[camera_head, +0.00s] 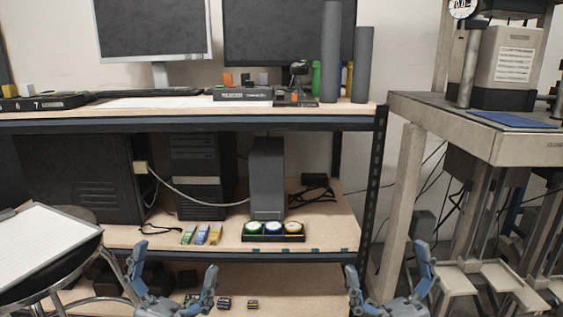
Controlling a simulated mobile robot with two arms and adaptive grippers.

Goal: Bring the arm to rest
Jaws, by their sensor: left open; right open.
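My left gripper (172,278) is at the lower left of the head view, open and empty, with its fingers pointing up. My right gripper (391,272) is at the lower right, also open and empty, with its fingers pointing up. Both appear in front of the shelf rack, apart from each other. The lower parts of both arms are cut off by the bottom edge of the picture.
The shelf rack (345,252) carries computer cases, a black tray (273,238) with round items, and monitors (150,28) on top. A stool (75,262) with a white pad stands left. A heavy bench (480,145) stands right.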

